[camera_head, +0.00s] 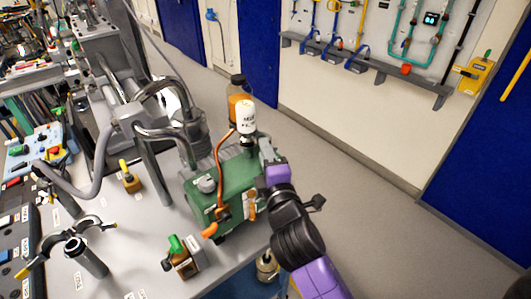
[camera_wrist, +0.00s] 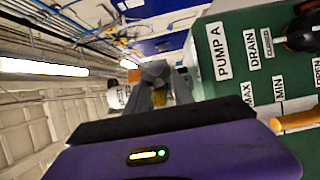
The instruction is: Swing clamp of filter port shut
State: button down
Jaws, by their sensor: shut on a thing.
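My gripper (camera_head: 268,154) is at the far right side of the green pump (camera_head: 222,197), close beside the black base of a white canister (camera_head: 246,118). The canister stands upright and has dark lettering. In the wrist view my fingers (camera_wrist: 160,88) are closed around a small yellow piece (camera_wrist: 160,98), which looks like the handle of the filter port clamp. The rest of that clamp is hidden behind my fingers. The canister shows just left of my fingers in the wrist view (camera_wrist: 114,98). The pump's label "PUMP A" (camera_wrist: 221,52) shows to their right.
An amber bottle (camera_head: 239,88) stands behind the canister. A copper-coloured pipe (camera_head: 221,160) runs along the pump. An open clamp (camera_head: 75,247) sits on a post at the left of the bench (camera_head: 120,245). Bent metal pipes (camera_head: 155,120) rise behind. Floor at the right is clear.

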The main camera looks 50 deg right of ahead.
jog(key=shift+f, duration=0.1)
dwell(0.4)
jog(key=shift+w+a+f+g+h+b, duration=0.3)
jog(key=shift+h+b, duration=0.1)
jog(key=shift+b, duration=0.55)
jog(key=shift+w+a+m+b, duration=0.15)
jog(key=shift+m+b, duration=0.35)
jog(key=shift+b, duration=0.1)
jog(key=m+g+h, duration=0.1)
jog(key=w+g+h+b, duration=0.1)
jog(key=shift+a+r+m+g, duration=0.2)
jog(key=shift+a+m+g, duration=0.1)
jog(key=shift+a+m, duration=0.1)
jog(key=shift+w+a+m+g+h, duration=0.15)
jog(key=shift+m+g+h, duration=0.6)
jog(key=shift+g, duration=0.35)
jog(key=c, duration=1.4)
grip_release()
jog(key=shift+r, duration=0.1)
